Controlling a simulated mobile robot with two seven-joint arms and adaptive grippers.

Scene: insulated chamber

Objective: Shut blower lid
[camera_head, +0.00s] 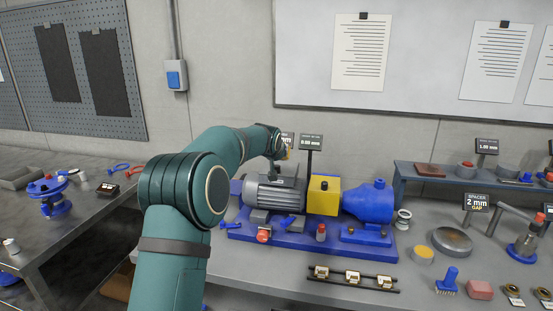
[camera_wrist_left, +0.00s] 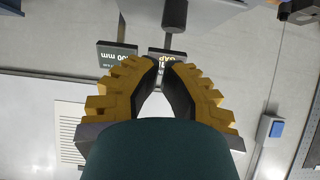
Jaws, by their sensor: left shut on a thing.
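A motor-and-pump unit stands on a blue base (camera_head: 300,238) on the workbench: a grey finned motor (camera_head: 272,195), a yellow block (camera_head: 323,196) and a blue housing (camera_head: 370,203). I cannot clearly tell which part is the blower lid. My left arm reaches over the left end of the unit. My left gripper (camera_wrist_left: 165,64) has its yellow-and-dark fingers drawn together. A dark bar (camera_wrist_left: 174,14) hangs from a grey panel (camera_wrist_left: 210,10) at their tips. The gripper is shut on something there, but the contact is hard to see. The right gripper is in neither view.
Small display signs (camera_head: 311,142) stand behind the unit. A rail with several clips (camera_head: 350,278) lies in front. A raised shelf (camera_head: 452,182) and a round grey disc (camera_head: 452,241) are at right. Another bench (camera_head: 80,225) stands at left.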

